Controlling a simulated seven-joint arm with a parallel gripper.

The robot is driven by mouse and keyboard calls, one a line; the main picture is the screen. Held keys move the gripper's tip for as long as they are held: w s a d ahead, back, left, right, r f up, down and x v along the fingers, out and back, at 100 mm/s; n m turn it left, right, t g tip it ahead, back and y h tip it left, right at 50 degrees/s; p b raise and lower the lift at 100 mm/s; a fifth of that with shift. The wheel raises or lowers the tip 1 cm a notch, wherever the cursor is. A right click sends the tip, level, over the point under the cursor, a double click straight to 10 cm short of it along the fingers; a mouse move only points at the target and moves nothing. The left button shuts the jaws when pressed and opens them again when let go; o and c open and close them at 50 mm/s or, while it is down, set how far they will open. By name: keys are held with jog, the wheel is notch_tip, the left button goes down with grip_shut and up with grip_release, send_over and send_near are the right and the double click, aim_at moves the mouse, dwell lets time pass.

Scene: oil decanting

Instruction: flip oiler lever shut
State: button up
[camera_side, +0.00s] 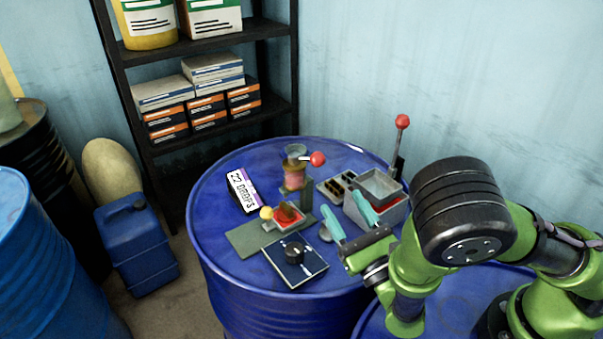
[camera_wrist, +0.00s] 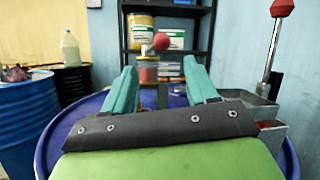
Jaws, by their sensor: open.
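The oiler (camera_side: 293,177) stands on the blue drum top, with a reddish body, a brass-coloured cap and a small cup on top. Its lever ends in a red ball (camera_side: 317,158) that sticks out to the right of the cap. In the wrist view the oiler (camera_wrist: 147,72) and the red ball (camera_wrist: 176,39) show beyond and between my fingers; the ball stands above fingertip height. My gripper (camera_side: 343,206) is open and empty, to the front right of the oiler and apart from it. Its two teal fingers also show in the wrist view (camera_wrist: 161,66).
A grey hopper box (camera_side: 378,190) with a tall red-knobbed lever (camera_side: 402,122) stands close right of my fingers. A "22 DROPS" card (camera_side: 243,190), a small red tray (camera_side: 287,216) and a dial plate (camera_side: 295,262) lie nearby. The drum's (camera_side: 216,220) left edge is bare.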

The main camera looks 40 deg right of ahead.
jog(key=shift+c, duration=1)
jog(key=a+m+h, duration=0.1)
jog(key=m, duration=0.1)
jog(key=a+r+m+h, duration=0.1)
jog(key=a+m, duration=0.1)
jog(key=m, duration=0.1)
jog(key=a+m+g, duration=0.1)
jog(key=a+m, duration=0.1)
jog(key=m, duration=0.1)
jog(key=shift+s+a+r+h, duration=0.15)
jog(key=shift+s+a+h, duration=0.05)
jog(key=shift+s+h, duration=0.2)
jog(key=c, duration=0.7)
jog(key=a+m+g, duration=0.1)
jog(key=m, duration=0.2)
jog(key=s+a+m+g+h, duration=0.1)
jog(key=m, duration=0.3)
jog(key=a+m+h, duration=0.1)
jog(key=a+m, duration=0.1)
jog(key=m, duration=0.2)
jog(key=shift+s+r+g, duration=0.25)
jog(key=shift+r+g, duration=0.05)
jog(key=shift+g, duration=0.1)
grip_shut()
jog(key=m, duration=0.3)
send_near(312, 158)
jog(key=w, duration=0.5)
jog(key=shift+w+d+g+h, duration=0.3)
jog(key=shift+w+d, duration=0.05)
jog(key=shift+d, duration=0.45)
